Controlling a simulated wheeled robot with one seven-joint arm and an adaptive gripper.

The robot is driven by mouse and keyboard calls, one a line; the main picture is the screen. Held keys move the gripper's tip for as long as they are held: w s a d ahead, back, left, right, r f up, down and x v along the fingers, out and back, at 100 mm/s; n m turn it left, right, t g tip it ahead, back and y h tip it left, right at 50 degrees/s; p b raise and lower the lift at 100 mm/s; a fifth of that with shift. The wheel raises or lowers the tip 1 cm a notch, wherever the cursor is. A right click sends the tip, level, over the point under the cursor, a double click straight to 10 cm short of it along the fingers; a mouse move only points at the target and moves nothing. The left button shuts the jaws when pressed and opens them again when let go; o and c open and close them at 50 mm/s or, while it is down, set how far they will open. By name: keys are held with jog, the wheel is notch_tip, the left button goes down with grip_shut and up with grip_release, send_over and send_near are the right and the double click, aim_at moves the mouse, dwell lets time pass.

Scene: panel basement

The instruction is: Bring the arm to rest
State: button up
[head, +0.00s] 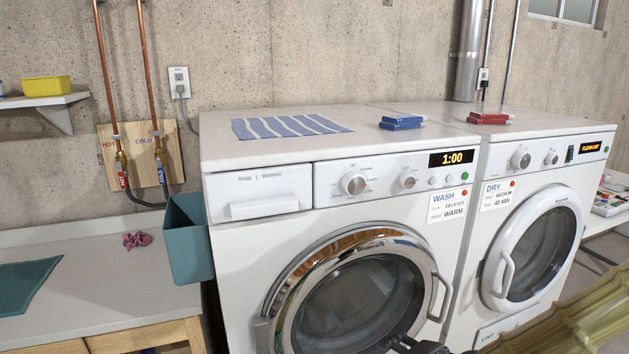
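A small dark piece that looks like part of my gripper (418,346) shows at the bottom edge, in front of the washer's lower right side. Most of it is cut off by the frame, and I cannot see whether the fingers are open or shut or hold anything. A ribbed olive-yellow form, which I take to be part of my arm, slants across the lower right corner in front of the dryer.
The washer (262,236) and dryer (490,176) stand side by side, round doors shut. A striped cloth (290,126), blue blocks (401,121) and red blocks (489,118) lie on top. A teal bin (188,242) hangs at the washer's left, beside a counter (90,295).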

jog(key=s+f+n+g+h, duration=0.1)
jog(key=s+f+n+g, duration=0.1)
jog(key=s+f, duration=0.6)
jog(key=s+f+n+g+h, duration=0.1)
jog(key=s+f+n+g, duration=0.3)
jog(key=f, duration=0.6)
jog(key=s+d+f+n+g+h, duration=0.1)
jog(key=s+d+f+n, duration=0.1)
jog(key=s+f, duration=0.3)
jog(key=s+d+f+n+g+h, duration=0.1)
jog(key=s+f, duration=0.5)
jog(key=s, duration=0.8)
jog(key=shift+s+d+f+n+g+h, duration=0.35)
jog(key=shift+d+n+g, duration=0.3)
jog(key=shift+n, duration=0.35)
jog(key=shift+w, duration=0.1)
